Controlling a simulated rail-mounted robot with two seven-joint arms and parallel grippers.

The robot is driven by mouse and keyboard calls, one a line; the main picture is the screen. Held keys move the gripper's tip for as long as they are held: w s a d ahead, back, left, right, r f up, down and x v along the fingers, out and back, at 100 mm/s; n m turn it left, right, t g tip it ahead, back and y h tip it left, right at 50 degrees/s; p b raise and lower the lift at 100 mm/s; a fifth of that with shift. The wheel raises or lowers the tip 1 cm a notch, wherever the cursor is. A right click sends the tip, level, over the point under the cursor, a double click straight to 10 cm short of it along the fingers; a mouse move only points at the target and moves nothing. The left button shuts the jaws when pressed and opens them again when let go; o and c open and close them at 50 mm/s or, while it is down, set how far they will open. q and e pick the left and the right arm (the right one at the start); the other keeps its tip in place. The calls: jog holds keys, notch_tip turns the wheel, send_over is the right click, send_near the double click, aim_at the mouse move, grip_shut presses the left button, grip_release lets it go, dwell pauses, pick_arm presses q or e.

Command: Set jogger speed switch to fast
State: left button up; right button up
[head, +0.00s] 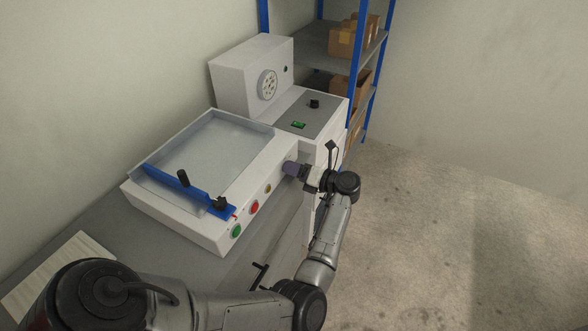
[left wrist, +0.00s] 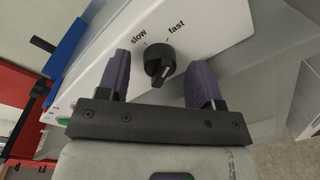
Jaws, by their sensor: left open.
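The jogger speed switch (left wrist: 160,64) is a round black knob on a white panel in the left wrist view. The word "slow" is printed at its upper left and "fast" at its upper right. I cannot tell for sure which word its pointer is set to. My left gripper (head: 289,168) is at the white jogger's (head: 176,225) front face in the head view, and hides the knob there. In the left wrist view its two purple fingers (left wrist: 162,74) are open, one on each side of the knob, with gaps between. My right gripper is not in view.
A grey-topped unit (head: 314,117) stands behind. Open floor (head: 450,230) lies right.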

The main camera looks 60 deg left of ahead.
pick_arm(q)
jog(key=v, duration=1.3)
jog(key=shift+d+p, duration=0.2)
jog(key=shift+p, duration=0.1)
jog(key=shift+w+r, duration=0.1)
